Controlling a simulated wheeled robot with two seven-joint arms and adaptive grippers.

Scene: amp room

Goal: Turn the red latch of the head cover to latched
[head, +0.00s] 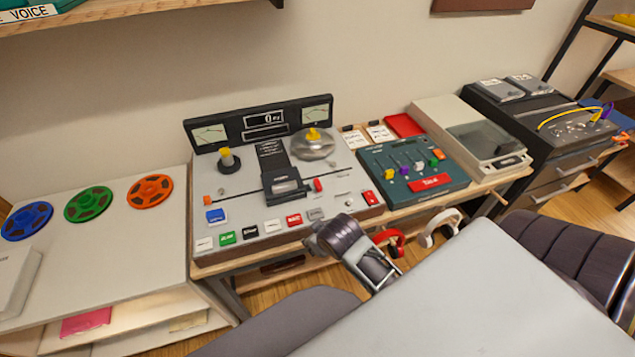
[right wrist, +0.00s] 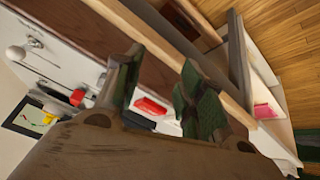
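The dark head cover (head: 285,183) sits in the middle of the tape machine's top. The small red latch (head: 318,185) stands at its right side; its handle looks roughly upright along the cover. In the right wrist view a small red piece that looks like the latch (right wrist: 77,97) shows left of the fingers, beside black parts. My right gripper (head: 316,242) is at the machine's front edge, below and apart from the latch. Its two fingers (right wrist: 163,88) are spread with nothing held between them. My left gripper is not in view.
The tape machine (head: 235,185) has a front row of buttons, including a red button (head: 293,220) that appears between the fingers in the wrist view. A mixer (head: 415,165) and headphones (head: 440,227) are at the right.

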